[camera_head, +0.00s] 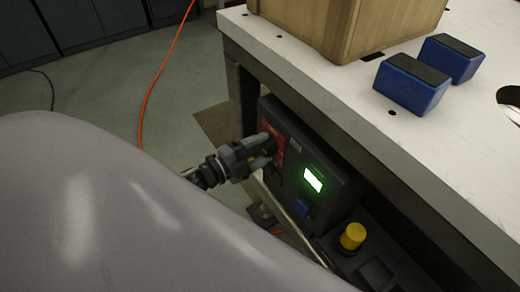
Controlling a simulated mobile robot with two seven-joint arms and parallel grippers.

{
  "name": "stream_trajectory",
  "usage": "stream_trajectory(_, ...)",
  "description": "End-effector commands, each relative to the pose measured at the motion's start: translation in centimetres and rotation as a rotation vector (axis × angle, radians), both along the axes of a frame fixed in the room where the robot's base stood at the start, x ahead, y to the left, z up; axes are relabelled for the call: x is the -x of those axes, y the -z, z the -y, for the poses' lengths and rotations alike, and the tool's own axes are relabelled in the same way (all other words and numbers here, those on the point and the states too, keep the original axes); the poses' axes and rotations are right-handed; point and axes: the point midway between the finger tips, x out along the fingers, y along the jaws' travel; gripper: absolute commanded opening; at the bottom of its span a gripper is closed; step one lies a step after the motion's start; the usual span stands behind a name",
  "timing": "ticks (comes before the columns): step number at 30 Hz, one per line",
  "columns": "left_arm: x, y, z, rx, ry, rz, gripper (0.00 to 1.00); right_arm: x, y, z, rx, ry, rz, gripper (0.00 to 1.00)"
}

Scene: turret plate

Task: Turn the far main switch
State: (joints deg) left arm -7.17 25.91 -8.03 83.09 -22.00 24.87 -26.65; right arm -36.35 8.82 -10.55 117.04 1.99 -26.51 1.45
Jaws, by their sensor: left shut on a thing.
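A dark control box (335,182) is mounted under the edge of the white table. It has a red panel (266,128) at its far left end, where the main switch sits. My left gripper (268,153) reaches in from the left and is shut at this red panel. The switch knob is mostly hidden by the fingers, so its angle cannot be told. The box also carries a lit greenish-white display (313,180) and a small blue button (302,207). My right gripper is not in view.
The white table (300,62) holds a wooden box (345,25) and two blue blocks with dark tops (408,88). A yellow knob (352,236) stands on a dark lower box at the front. An orange cable (157,80) runs over the floor. Dark cabinets stand at the back left.

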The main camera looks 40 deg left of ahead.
Motion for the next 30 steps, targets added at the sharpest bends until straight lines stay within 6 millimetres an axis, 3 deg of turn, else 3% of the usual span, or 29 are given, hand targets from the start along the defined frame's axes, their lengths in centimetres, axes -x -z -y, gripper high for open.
stream_trajectory(12, 0.06, 0.11, 0.05, -0.153, 0.002, 0.063, 0.3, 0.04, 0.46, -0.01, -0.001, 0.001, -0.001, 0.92)
stream_trajectory(27, 0.07, 0.12, 0.06, -0.171, 0.002, 0.07, 0.3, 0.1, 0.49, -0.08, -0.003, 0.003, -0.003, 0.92)
stream_trajectory(28, 0.07, 0.11, 0.06, -0.171, 0.002, 0.07, 0.64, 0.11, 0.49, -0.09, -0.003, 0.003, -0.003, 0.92)
stream_trajectory(30, 0.06, 0.11, 0.05, -0.171, 0.002, 0.07, 0.86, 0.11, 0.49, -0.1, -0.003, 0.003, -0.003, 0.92)
